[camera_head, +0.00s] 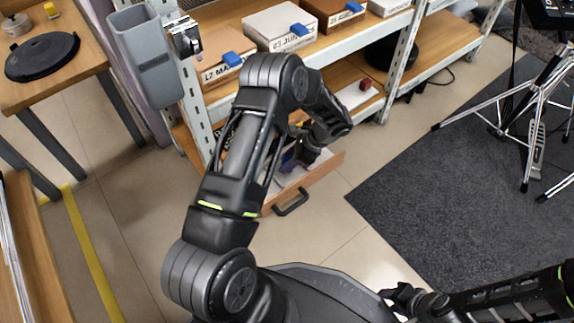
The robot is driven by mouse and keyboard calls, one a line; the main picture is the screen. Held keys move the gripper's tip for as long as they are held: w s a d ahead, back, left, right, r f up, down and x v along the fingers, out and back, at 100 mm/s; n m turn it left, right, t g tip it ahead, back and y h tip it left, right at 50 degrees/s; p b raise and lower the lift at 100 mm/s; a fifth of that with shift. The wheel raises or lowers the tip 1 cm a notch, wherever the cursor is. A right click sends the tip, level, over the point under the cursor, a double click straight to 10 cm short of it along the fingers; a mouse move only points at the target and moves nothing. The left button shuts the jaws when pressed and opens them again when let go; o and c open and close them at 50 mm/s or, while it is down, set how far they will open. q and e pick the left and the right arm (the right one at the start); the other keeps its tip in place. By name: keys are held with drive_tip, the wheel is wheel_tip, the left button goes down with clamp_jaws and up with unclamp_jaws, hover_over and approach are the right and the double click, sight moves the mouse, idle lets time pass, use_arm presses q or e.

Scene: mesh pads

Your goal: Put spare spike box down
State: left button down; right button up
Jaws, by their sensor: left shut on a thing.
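My left arm reaches across the middle of the view, and its gripper (305,155) points down over an open drawer (325,172) low in the shelf unit. That gripper is shut on a small dark purple box (289,161), taken to be the spare spike box. The box is mostly hidden by the gripper, and I cannot tell whether it touches the drawer bottom. My right gripper (398,299) is at the lower right, away from the shelf, and its fingers are too unclear to read.
The drawer has a black handle (292,203). Labelled boxes with blue tabs, one of them white (281,28), stand on the upper shelf. A small red item (365,84) lies on the lower shelf. A dark mat (440,185) with metal stands lies at right.

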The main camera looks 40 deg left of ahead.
use_arm(q)
drive_tip(key=shift+f, duration=0.5)
drive_tip(key=shift+f, duration=0.1)
drive_tip(key=c, duration=1)
unclamp_jaws()
drive_tip(key=shift+w+d+r, duration=0.1)
drive_tip(key=shift+w+r, duration=0.05)
drive_tip(key=shift+r, duration=0.25)
drive_tip(key=shift+p+v, duration=2.4)
drive_tip(key=shift+v, duration=3.25)
